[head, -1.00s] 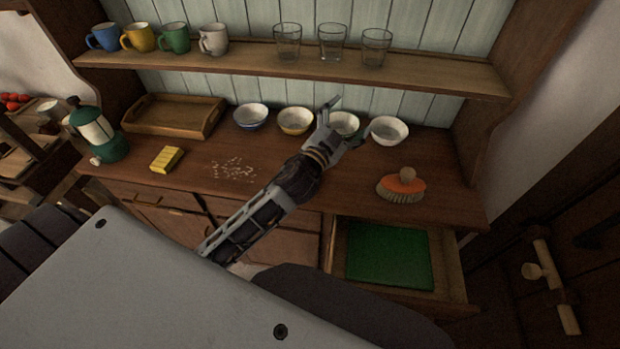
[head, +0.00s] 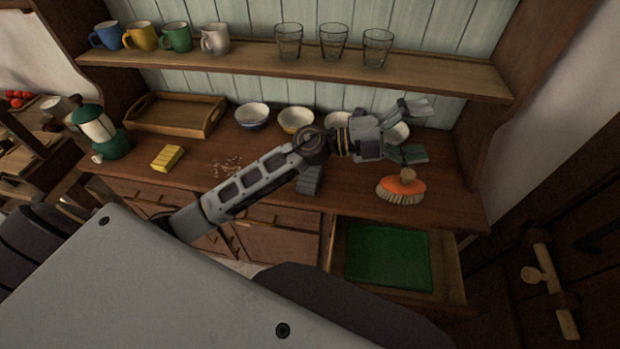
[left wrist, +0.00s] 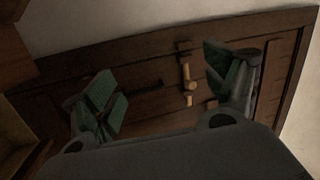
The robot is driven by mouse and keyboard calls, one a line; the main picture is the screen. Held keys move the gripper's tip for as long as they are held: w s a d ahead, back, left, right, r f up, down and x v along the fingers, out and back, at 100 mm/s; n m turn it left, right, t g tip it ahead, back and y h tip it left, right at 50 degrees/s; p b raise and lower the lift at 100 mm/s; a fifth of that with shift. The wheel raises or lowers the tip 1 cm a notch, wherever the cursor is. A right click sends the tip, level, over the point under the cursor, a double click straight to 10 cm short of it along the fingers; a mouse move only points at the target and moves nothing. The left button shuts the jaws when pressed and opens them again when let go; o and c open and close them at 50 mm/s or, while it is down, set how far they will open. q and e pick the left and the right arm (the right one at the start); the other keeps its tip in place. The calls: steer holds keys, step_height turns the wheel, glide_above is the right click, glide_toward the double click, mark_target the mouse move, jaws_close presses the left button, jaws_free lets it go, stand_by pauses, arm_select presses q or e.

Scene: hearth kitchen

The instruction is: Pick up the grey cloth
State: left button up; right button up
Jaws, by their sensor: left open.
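A small grey piece (head: 309,180) shows on the counter just below my left arm's wrist joint in the head view. It looks like the grey cloth, partly hidden by the arm; I cannot make out its full outline. My left gripper (head: 417,130) is open and empty above the right part of the counter, to the right of the grey piece and apart from it. In the left wrist view the open fingers (left wrist: 172,82) have nothing between them, and no cloth shows there. My right gripper is not in view.
An orange brush (head: 401,187) lies on the counter (head: 450,180) below my left gripper. Several bowls (head: 296,120) stand behind the arm. A yellow sponge (head: 167,158) lies left. An open drawer (head: 450,270) with a green lining juts out in front. Glasses (head: 333,42) stand on the shelf above.

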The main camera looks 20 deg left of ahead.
arm_select(q)
step_height(320, 180, down, 6)
steer(key=s+m+g+y, duration=0.2)
steer(key=m+g+y, duration=0.1)
steer(key=m+g, duration=0.25)
steer(key=n+g+y, duration=0.1)
steer(key=g+y, duration=0.1)
steer(key=y, duration=1.4)
glide_above(309, 177)
step_height(309, 177, down, 10)
steer(key=shift+r, duration=0.15)
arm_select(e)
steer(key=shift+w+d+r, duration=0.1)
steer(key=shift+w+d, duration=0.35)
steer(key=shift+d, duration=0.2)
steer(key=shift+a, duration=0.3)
arm_select(q)
step_height(309, 177, down, 8)
steer(key=shift+r+p, duration=0.1)
steer(key=shift+p, duration=0.5)
steer(key=shift+f, duration=0.45)
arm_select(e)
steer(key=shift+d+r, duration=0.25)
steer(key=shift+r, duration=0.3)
